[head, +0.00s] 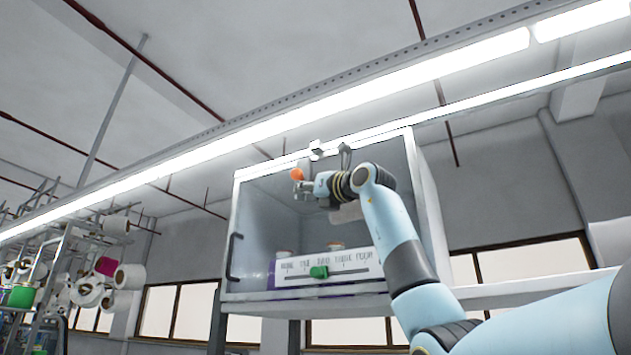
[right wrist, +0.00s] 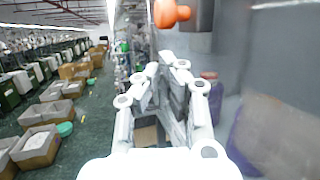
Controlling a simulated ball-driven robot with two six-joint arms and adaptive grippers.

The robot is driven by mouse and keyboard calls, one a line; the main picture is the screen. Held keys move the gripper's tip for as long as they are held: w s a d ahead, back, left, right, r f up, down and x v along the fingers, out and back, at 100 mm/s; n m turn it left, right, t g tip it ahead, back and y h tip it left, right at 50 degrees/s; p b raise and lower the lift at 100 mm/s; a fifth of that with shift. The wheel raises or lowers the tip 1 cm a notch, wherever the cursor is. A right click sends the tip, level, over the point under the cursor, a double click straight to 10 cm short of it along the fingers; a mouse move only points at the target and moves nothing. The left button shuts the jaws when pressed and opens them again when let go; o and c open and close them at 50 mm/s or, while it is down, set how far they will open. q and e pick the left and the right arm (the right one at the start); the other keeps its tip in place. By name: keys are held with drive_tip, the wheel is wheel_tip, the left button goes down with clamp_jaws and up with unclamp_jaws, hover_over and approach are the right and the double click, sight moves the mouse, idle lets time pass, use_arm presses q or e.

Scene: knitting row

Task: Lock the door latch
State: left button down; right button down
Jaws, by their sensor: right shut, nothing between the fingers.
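A glass-fronted cabinet (head: 237,212) with a white frame stands ahead in the head view, its door looking closed. The door latch shows as an orange knob (head: 297,174) below a small metal bracket on the top edge. In the right wrist view the orange knob (right wrist: 170,13) is at the top, beyond the fingertips, beside a grey block. My right gripper (head: 301,188) is just below the knob in the head view, apart from it as far as I can tell. Its fingers (right wrist: 166,70) are shut and empty. My left gripper is out of view.
A black handle (head: 233,257) is on the door's left side. A label panel with a green slider (head: 319,272) sits low on the cabinet. Yarn racks (head: 95,275) stand at the left. Boxes (right wrist: 40,144) line the floor aisle.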

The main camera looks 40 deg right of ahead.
sight(297, 170)
drive_tip(key=shift+w+r+p, duration=0.25)
drive_tip(key=shift+r+p, duration=0.05)
drive_tip(key=shift+r, duration=0.25)
drive_tip(key=shift+w+r+p, duration=0.2)
drive_tip(key=shift+r+p, duration=0.05)
drive_tip(key=shift+r, duration=0.3)
wheel_tip(297, 170, up, 4)
drive_tip(key=shift+a+r, duration=0.1)
